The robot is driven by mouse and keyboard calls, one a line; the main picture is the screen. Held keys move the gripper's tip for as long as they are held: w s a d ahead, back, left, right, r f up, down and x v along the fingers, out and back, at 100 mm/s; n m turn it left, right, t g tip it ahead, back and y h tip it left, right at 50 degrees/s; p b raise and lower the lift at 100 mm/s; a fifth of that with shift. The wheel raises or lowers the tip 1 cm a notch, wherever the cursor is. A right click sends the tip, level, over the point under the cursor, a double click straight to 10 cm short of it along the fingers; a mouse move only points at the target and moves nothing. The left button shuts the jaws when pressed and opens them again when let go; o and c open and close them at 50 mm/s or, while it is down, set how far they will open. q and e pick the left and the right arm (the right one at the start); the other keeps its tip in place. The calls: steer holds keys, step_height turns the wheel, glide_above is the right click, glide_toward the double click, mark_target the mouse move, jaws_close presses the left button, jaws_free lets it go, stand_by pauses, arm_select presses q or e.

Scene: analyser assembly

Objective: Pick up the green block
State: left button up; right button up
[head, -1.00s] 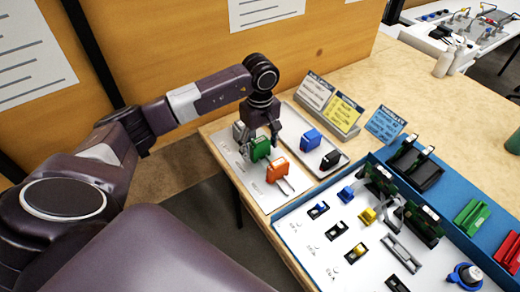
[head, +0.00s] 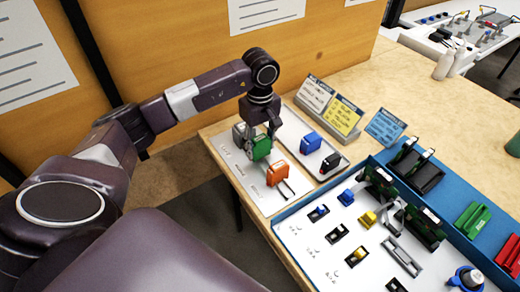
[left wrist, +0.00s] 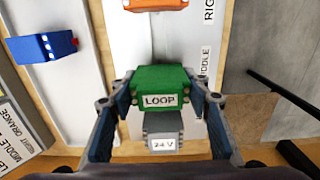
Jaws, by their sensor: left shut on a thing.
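The green block (head: 261,147) is between the fingers of my left gripper (head: 258,138) above the light labelled tray at the table's left side. In the left wrist view the green block (left wrist: 161,92) shows a white label reading LOOP, and both fingers of the left gripper (left wrist: 160,104) press on its sides. The gripper is shut on it. A grey block (left wrist: 162,132) labelled 24 V sits just behind it, and also shows in the head view (head: 239,133). My right gripper is not in view.
An orange block (head: 276,173) stands on the same tray (head: 241,177). A second tray (head: 292,131) holds a blue block (head: 311,142) and a black block (head: 330,163). A blue-edged assembly board (head: 318,259) with several parts lies at right. Signs (head: 331,112) stand behind the trays.

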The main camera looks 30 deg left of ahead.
mark_target(260, 138)
arm_select(q)
step_height(260, 138, up, 18)
stand_by(0.4)
steer(key=o, duration=0.6)
steer(key=shift+c, duration=0.2)
steer(key=c, duration=0.5)
